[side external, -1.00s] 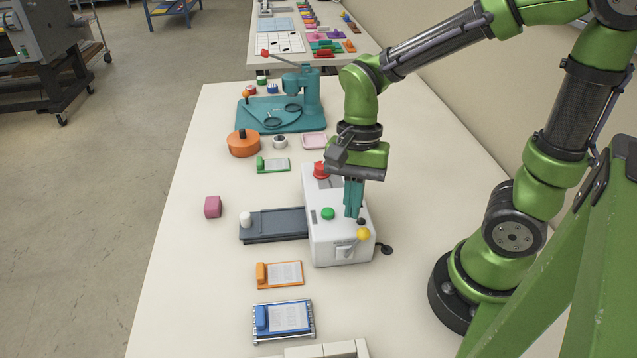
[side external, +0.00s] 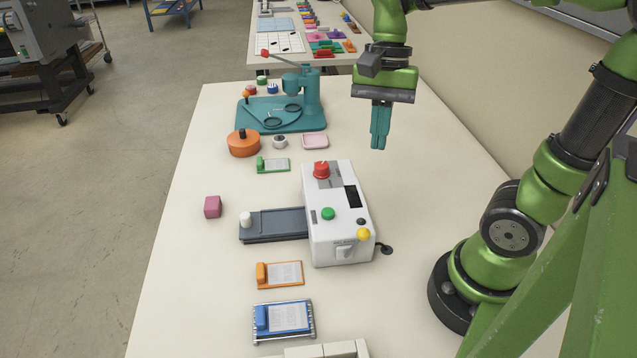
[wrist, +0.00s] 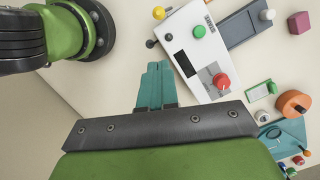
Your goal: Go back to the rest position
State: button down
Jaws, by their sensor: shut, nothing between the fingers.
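My gripper (side external: 379,140) hangs over the right part of the table, fingers pointing down, shut and empty. Its teal fingers also show together in the wrist view (wrist: 155,72). The white laminator (side external: 340,240) stands below and to the left of it, apart from the fingers. The laminator has a red knob (side external: 321,170), a green button (side external: 328,214), a yellow knob (side external: 364,234) and a dark display (side external: 352,196). In the wrist view the laminator (wrist: 187,43) is at the upper right of the fingers.
A grey tray (side external: 285,225) extends left from the laminator. Clipboards in green (side external: 274,165), orange (side external: 285,274) and blue (side external: 287,318) lie nearby. A teal press (side external: 307,95), orange canister (side external: 243,147) and pink dish (side external: 315,141) stand behind. A pink block (side external: 212,207) sits at left.

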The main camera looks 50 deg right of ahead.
dwell(0.3)
jog(key=a+n+t, duration=0.1)
jog(key=n+t, duration=0.2)
jog(key=a+n+t, duration=0.1)
jog(key=n+t, duration=0.1)
jog(key=n, duration=0.1)
jog(key=a+n+t, duration=0.1)
jog(key=n+t, duration=0.2)
jog(key=shift+a+r+n+t, duration=0.1)
jog(key=shift+n+t, duration=0.2)
jog(key=shift+n, duration=0.1)
dwell(0.4)
